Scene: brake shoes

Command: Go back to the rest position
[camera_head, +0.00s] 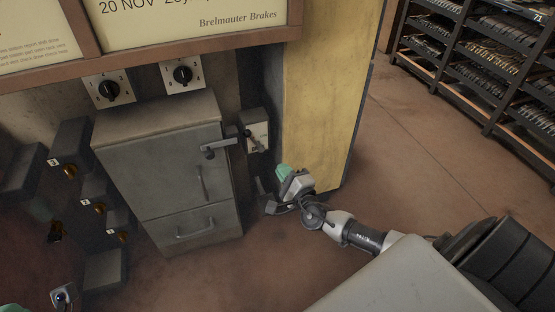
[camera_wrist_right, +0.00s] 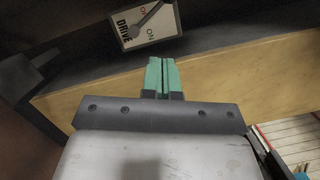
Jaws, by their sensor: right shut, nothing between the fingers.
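My right arm reaches in from the lower right in the head view. My right gripper (camera_head: 284,171), with green fingertips, is shut and empty in front of the yellow panel's lower left part. In the right wrist view its two green fingers (camera_wrist_right: 162,73) lie side by side with nothing between them. A wall switch box (camera_head: 256,130) is above and left of it; in the wrist view its plate (camera_wrist_right: 150,26) reads DRIVE and ON, apart from the fingertips. A small green piece at the bottom left corner of the head view looks like my left gripper (camera_head: 12,307), mostly cut off.
A grey cabinet (camera_head: 165,165) stands left of my right gripper, and a yellow panel (camera_head: 322,95) rises behind it. Black boxes (camera_head: 73,142) line the left. Shelves with parts (camera_head: 490,55) stand at the far right. Open floor (camera_head: 420,150) lies between panel and shelves.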

